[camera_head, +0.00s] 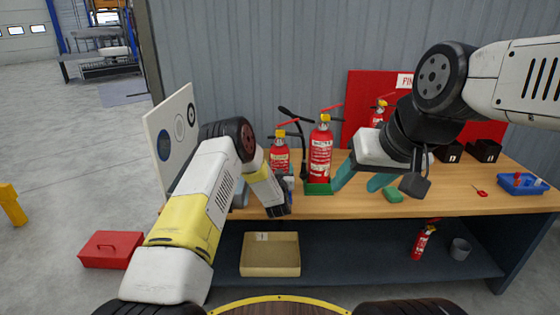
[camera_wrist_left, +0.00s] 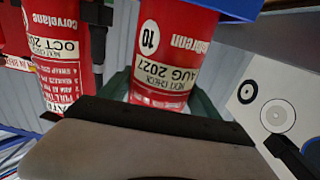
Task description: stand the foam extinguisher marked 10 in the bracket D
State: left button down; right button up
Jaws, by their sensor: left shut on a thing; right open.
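The extinguisher marked 10 (camera_wrist_left: 172,55) is red and fills the middle of the left wrist view. It appears to be the left one (camera_head: 281,158) of two upright on the bench in the head view. My left gripper (camera_head: 284,190) is shut on it, with a green finger on either side in the wrist view. Its base is partly hidden. My right gripper (camera_head: 356,187) is open and empty above the bench, right of the taller extinguisher (camera_head: 320,155). Two black holders (camera_head: 485,151) stand at the back right; their small letters are hard to read.
A white target board (camera_head: 172,135) stands left. Another extinguisher (camera_head: 386,108) is by the red panel.

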aim_at(279, 154)
pick_arm(q)
jog(key=shift+w+r, duration=0.1)
jog(key=shift+r, duration=3)
